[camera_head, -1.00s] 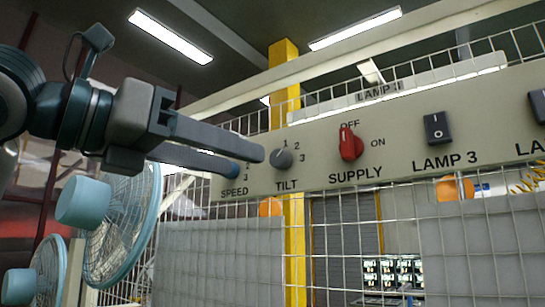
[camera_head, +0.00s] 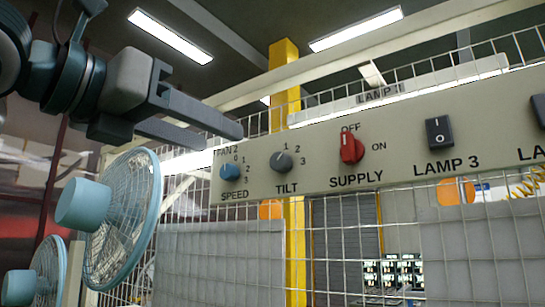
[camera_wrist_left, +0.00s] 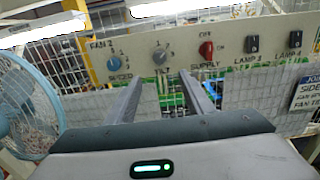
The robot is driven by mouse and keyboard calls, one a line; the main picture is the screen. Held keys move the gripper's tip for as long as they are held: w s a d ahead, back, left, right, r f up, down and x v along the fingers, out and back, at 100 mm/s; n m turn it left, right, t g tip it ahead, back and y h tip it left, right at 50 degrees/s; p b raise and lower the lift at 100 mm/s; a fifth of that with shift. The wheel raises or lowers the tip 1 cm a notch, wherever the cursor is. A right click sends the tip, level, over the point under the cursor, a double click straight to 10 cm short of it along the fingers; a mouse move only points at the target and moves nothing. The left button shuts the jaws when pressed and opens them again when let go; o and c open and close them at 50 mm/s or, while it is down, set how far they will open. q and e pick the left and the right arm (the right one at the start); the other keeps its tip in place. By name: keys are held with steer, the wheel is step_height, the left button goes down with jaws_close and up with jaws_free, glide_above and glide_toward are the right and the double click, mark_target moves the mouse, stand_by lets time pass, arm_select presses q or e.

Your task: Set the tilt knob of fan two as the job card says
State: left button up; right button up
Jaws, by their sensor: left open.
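The grey tilt knob (camera_head: 281,161) sits on the beige panel above the label TILT, with 1, 2 and 3 around it. Its pale mark appears to point up towards 1. The knob also shows in the left wrist view (camera_wrist_left: 161,54), ahead of and between the fingers. My left gripper (camera_head: 223,138) is open and empty, up and left of the knob and apart from it. The job card (camera_wrist_left: 306,92) is at the right edge of the left wrist view, cut off, its setting unreadable. My right gripper is not in view.
The blue speed knob (camera_head: 230,172) under FAN 2 is left of the tilt knob. The red supply knob (camera_head: 351,147) and the lamp 3 switch (camera_head: 438,132) are to its right. A blue fan (camera_head: 122,220) stands at left, below my arm. Wire mesh lies behind the panel.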

mark_target(277, 162)
arm_select(q)
steer(key=p+x, duration=0.6)
steer(key=x, duration=0.8)
steer(key=shift+p+x, duration=0.55)
steer(key=shift+x, duration=0.3)
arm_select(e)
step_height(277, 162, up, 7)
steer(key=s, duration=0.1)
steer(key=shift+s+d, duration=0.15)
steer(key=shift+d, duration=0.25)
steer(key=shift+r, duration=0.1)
arm_select(q)
steer(key=shift+f, duration=0.1)
steer(key=c, duration=1)
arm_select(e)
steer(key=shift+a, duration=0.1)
